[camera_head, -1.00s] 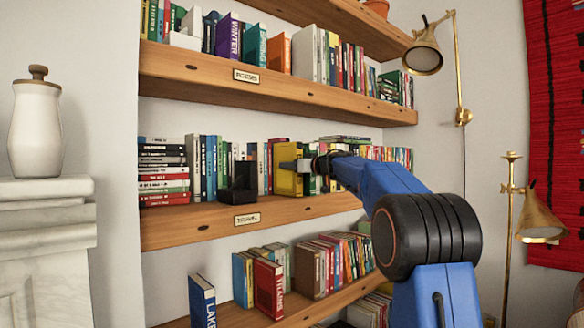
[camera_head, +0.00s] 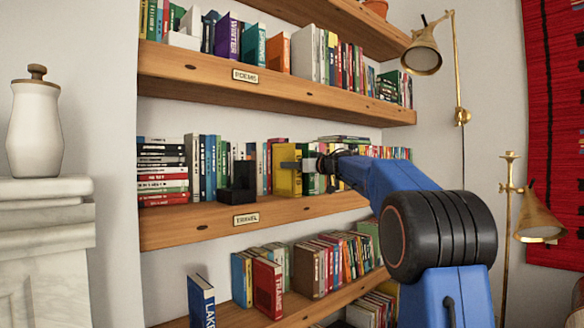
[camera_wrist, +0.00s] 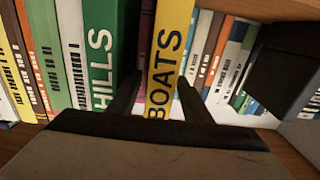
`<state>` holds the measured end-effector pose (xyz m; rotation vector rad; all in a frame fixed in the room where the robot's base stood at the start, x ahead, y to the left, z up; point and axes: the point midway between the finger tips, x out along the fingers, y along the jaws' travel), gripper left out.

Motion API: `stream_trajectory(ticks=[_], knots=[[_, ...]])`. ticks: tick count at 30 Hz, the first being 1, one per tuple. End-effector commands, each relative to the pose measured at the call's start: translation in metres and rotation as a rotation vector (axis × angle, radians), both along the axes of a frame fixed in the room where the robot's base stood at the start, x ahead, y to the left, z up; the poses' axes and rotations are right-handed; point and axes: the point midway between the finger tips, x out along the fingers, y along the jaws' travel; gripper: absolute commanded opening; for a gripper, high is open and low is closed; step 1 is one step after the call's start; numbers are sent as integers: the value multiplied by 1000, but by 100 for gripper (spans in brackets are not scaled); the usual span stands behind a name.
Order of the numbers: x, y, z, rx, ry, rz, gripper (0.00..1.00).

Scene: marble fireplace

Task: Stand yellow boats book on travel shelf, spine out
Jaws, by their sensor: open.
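The yellow boats book (camera_head: 287,182) stands upright on the travel shelf (camera_head: 300,207), beside a row of books. In the wrist view its yellow spine (camera_wrist: 165,60), lettered BOATS, faces my gripper. My gripper (camera_wrist: 160,93) is open, with one dark finger on each side of the spine. The left finger lies between it and the green HILLS book (camera_wrist: 100,50). Whether the fingers touch the book cannot be told. In the head view my gripper (camera_head: 297,165) is at the yellow book and hides part of it. The TRAVEL label (camera_head: 246,219) is on the shelf edge below.
A black bookend (camera_head: 238,182) stands left of the yellow book; a dark block (camera_wrist: 290,65) shows at right in the wrist view. The POEMS shelf (camera_head: 205,76) is above, and another book shelf (camera_head: 325,300) below. A brass lamp (camera_head: 540,220) stands at right.

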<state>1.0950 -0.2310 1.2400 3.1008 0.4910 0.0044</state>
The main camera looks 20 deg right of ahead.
Motion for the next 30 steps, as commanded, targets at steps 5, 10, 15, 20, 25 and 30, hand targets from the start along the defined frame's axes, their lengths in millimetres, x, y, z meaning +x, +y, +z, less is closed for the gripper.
stream_trajectory(ticks=[5, 10, 15, 20, 25, 30], knots=[[-36, -12, 1, 1, 0, -2, 45], [-63, -21, 0, 0, 1, -2, 45], [-81, -27, 0, 1, 1, -1, 45], [-87, -29, -1, 2, 2, 0, 45], [-88, -29, -1, 1, 1, 0, 45], [-92, -25, 4, 1, -18, -19, 45]])
